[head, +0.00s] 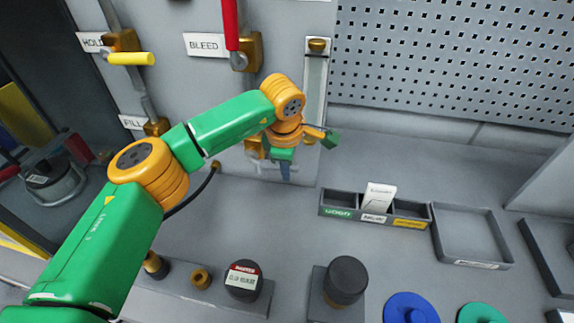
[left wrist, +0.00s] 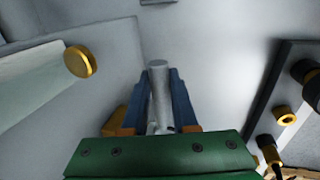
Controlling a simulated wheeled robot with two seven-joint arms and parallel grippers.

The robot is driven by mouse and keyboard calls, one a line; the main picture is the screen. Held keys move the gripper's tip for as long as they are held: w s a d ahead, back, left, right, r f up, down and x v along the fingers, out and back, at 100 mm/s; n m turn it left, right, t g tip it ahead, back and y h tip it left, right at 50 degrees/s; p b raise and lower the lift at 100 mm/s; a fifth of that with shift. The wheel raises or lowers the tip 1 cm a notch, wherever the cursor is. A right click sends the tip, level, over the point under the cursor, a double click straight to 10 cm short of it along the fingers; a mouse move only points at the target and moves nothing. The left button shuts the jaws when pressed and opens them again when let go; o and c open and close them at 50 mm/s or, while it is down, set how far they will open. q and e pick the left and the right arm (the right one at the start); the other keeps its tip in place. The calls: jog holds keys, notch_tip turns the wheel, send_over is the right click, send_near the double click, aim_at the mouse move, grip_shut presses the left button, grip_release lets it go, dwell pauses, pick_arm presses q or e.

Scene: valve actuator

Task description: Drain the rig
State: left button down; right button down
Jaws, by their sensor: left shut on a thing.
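The rig is a grey panel with labelled valves in the head view. The BLEED valve (head: 239,55) has a red handle (head: 230,22) pointing up. The HOLD valve (head: 121,41) has a yellow handle (head: 133,58) lying sideways. A FILL label (head: 132,122) sits lower left, with a brass fitting beside it. My left gripper (head: 285,172) is low in front of the panel, partly covering brass parts behind it. In the left wrist view its blue fingers (left wrist: 160,80) are shut on a grey rod-like handle (left wrist: 158,92). What valve it belongs to is hidden. My right gripper is not in view.
A sight tube (head: 314,88) with a brass cap stands right of BLEED. A divided bin (head: 328,203) with a card and an empty tray (head: 470,262) lie on the bench. Black, blue and green round parts stand at the front. A black hose passes behind my arm.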

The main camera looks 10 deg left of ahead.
pick_arm(q)
jog(key=shift+s+f, duration=0.1)
jog(key=shift+f, duration=0.15)
jog(key=c, duration=0.7)
grip_release()
jog(key=shift+r, duration=0.1)
jog(key=b+v, duration=0.2)
jog(key=v, duration=0.5)
